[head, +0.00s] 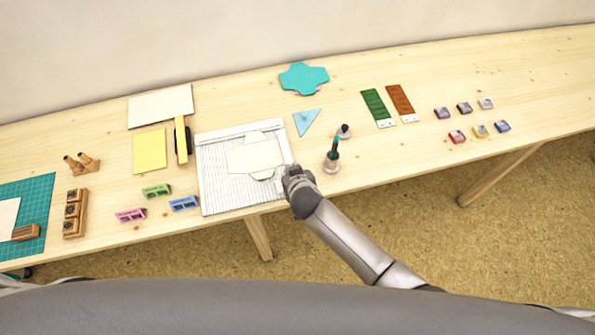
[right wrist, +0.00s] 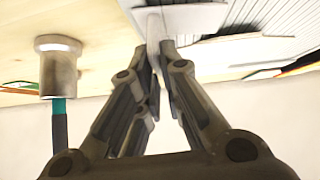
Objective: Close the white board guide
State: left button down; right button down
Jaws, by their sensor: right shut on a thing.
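The white lined board (head: 215,180) lies at the middle of the table in the head view. A pale cut sheet (head: 253,157) lies on it. My right gripper (head: 288,171) is at the board's right edge, near its front corner. In the right wrist view, my right gripper (right wrist: 160,48) is shut on a narrow white piece (right wrist: 154,26), which looks like part of the white board guide. The fingers hide part of that piece. How far the guide is folded cannot be told. My left gripper is not in view.
A metal-based tool with a teal handle (head: 334,153) stands close to the right of my right gripper. A small round-based tool (head: 343,131) and a blue triangle (head: 306,121) are behind it.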

jog(key=shift+s+a+f+n+t+h+b, duration=0.15)
jog(key=shift+a+f+n+t+h+b, duration=0.25)
jog(key=shift+h, duration=0.3)
jog(key=shift+d+r, duration=0.1)
jog(key=shift+r, duration=0.1)
jog(key=c, duration=1.6)
grip_release()
jog(key=shift+r, duration=0.1)
jog(key=a+v, duration=0.1)
jog(key=v, duration=1)
jog(key=shift+s+d+r, duration=0.25)
jog(key=shift+d+r, duration=0.15)
